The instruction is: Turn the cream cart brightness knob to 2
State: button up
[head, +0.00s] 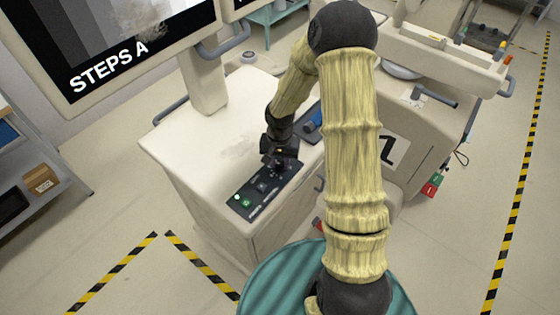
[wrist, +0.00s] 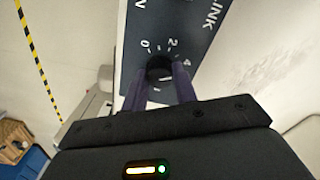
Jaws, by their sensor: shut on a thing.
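The cream cart (head: 185,150) stands in the middle of the head view, with a dark control panel (head: 240,203) along its near top edge. The panel also shows in the wrist view (wrist: 190,22). There, a round dark knob (wrist: 159,63) has the marks 0, 2 and 4 around it. My gripper (wrist: 160,80) has its two purple fingers on either side of the knob and is shut on it. The knob's pointer is too dark to read. In the head view my gripper (head: 279,160) is over the panel and hides the knob.
A monitor (head: 130,45) reading "STEPS A" rises behind the cart top on a post. Green lit buttons (head: 240,200) sit at the panel's left end. A blue item (head: 313,120) lies beyond my gripper. A shelf with a cardboard box (head: 40,180) stands at left. Striped tape marks the floor.

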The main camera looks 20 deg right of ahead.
aim_at(280, 163)
jog(key=shift+n, duration=0.4)
jog(key=n, duration=0.4)
jog(key=n+p, duration=0.1)
jog(key=n, duration=0.4)
jog(key=shift+n, duration=0.3)
jog(key=o, duration=1)
notch_tip(280, 163, up, 17)
jog(key=shift+r+b, duration=0.2)
jog(key=shift+b, duration=0.85)
